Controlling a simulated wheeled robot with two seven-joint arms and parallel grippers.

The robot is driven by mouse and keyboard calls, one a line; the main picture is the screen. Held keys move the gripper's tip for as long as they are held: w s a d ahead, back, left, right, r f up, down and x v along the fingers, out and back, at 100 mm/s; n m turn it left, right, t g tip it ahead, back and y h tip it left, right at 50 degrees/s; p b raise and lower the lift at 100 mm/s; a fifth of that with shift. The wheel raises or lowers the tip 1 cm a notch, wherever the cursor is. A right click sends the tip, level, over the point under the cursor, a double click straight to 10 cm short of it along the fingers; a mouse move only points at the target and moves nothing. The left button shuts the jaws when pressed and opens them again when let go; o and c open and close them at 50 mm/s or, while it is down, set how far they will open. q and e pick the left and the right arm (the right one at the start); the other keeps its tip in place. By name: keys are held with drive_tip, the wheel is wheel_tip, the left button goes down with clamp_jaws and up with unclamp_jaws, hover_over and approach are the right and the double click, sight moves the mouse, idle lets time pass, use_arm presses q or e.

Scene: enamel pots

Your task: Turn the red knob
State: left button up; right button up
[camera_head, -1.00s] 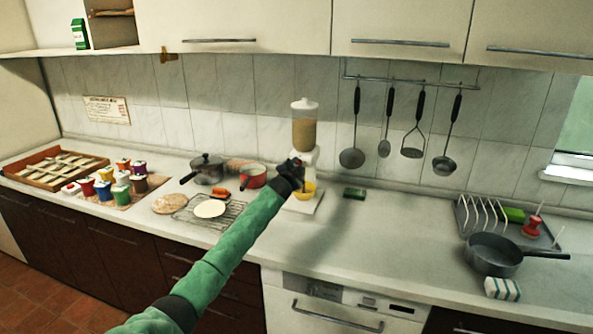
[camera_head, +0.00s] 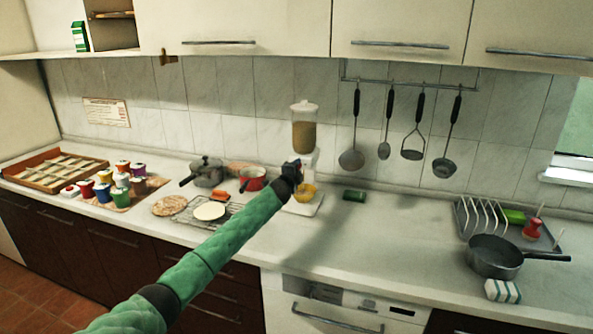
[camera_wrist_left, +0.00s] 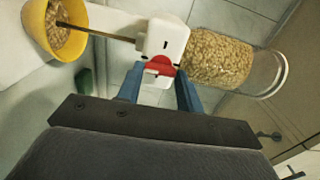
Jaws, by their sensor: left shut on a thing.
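A dispenser (camera_head: 305,137) with a clear, grain-filled container and white body stands on the counter against the tiled wall. In the left wrist view its white body (camera_wrist_left: 167,36) shows with the red knob (camera_wrist_left: 160,67) on it, and the grain container (camera_wrist_left: 218,57) lies to the right. My left gripper (camera_head: 293,168) is at the front of the dispenser. In the left wrist view its blue fingers (camera_wrist_left: 159,78) are on both sides of the red knob, shut on it. A yellow bowl (camera_head: 307,193), holding grain in the wrist view (camera_wrist_left: 55,33), sits under the spout. My right gripper is out of view.
A red pot (camera_head: 254,180), a grey pot (camera_head: 208,174) and a wire rack (camera_head: 232,218) stand left of the dispenser. A green block (camera_head: 354,196) lies to its right. The counter's middle right is clear, with a frying pan (camera_head: 493,257) beyond.

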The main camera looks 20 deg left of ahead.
use_arm(q)
drive_tip(key=shift+f, duration=0.2)
drive_tip(key=o, duration=1)
drive_tip(key=shift+r, duration=0.1)
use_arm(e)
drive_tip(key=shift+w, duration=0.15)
use_arm(q)
drive_tip(key=shift+s, duration=0.1)
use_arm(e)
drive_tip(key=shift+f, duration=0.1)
use_arm(q)
drive_tip(key=shift+s+a+b, duration=0.1)
drive_tip(key=shift+s+b, duration=1.1)
drive_tip(key=shift+s, duration=2.6)
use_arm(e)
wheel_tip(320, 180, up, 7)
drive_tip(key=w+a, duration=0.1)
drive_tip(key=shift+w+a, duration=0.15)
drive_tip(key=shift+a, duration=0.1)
